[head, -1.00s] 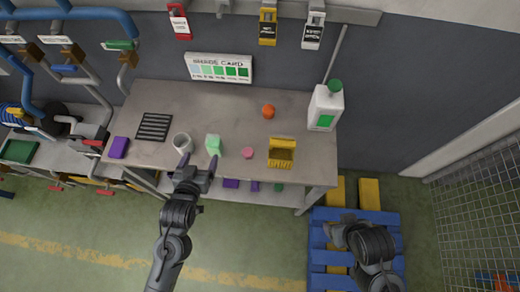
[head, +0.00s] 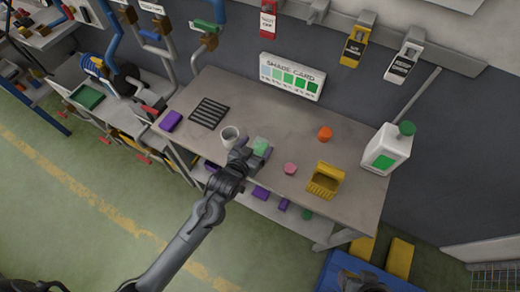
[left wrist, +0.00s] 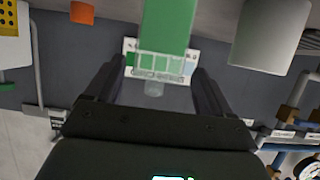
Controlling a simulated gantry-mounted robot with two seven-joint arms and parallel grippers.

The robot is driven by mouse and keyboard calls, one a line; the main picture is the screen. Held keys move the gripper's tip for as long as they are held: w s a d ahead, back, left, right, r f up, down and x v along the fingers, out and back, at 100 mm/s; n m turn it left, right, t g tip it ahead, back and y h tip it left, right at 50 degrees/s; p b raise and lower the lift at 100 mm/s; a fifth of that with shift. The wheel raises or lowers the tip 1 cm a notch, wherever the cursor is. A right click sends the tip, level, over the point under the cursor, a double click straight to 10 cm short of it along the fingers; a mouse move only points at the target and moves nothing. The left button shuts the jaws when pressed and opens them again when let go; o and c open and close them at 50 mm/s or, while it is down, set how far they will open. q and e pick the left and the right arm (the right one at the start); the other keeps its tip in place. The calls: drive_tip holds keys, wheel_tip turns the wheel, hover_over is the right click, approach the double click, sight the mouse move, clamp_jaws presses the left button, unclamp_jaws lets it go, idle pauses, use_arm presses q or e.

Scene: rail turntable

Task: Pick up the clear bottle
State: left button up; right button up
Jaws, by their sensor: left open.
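The clear bottle (head: 260,147), with green in its body, stands near the front edge of the grey workbench (head: 238,95). In the left wrist view the picture is upside down, and the bottle's green body (left wrist: 167,25) and clear shoulder and neck show between my fingers. My left gripper (head: 250,150) is open, with one finger on each side of the bottle; I cannot tell whether either touches it. In the head view the gripper hides part of the bottle. A dark part of my right arm shows at the bottom edge, but its gripper does not show.
A white cup (head: 230,134) stands close to the left of the bottle. A pink piece (head: 290,169), an orange piece (head: 325,134), a yellow holder (head: 325,181) and a white jug (head: 386,152) are to the right. The shade card (head: 291,77) is behind.

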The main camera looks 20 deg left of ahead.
use_arm(q)
drive_tip(key=shift+x, duration=2.15)
drive_tip(key=shift+d, duration=0.15)
drive_tip(key=shift+c, duration=0.5)
drive_tip(key=c, duration=1)
